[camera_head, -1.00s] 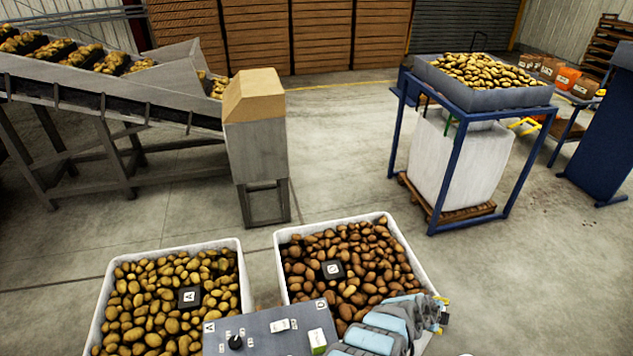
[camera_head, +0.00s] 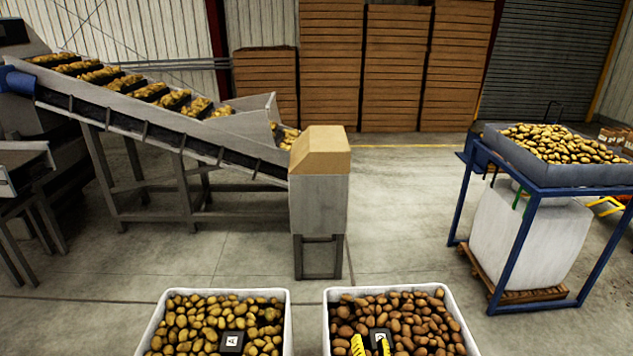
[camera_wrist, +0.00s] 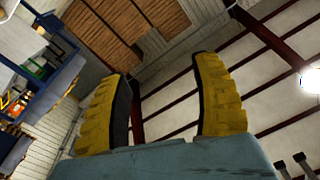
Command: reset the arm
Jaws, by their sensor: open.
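My gripper (camera_wrist: 165,105) shows in the wrist view with its two yellow, dark-lined fingers spread apart and nothing between them. Beyond the fingers are the stacked wooden crates, the wall and the roof. In the head view, the yellow tips of my gripper (camera_head: 370,346) show at the bottom edge, in front of the right potato bin (camera_head: 327,318). The rest of my arm is out of that picture.
The left potato bin (camera_head: 289,318) holds yellower potatoes. A sloped conveyor (camera_head: 160,122) ends at a grey post with a tan top (camera_head: 320,150). A blue-framed stand (camera_head: 517,235) with a potato tray is at the right. The floor between post and stand is clear.

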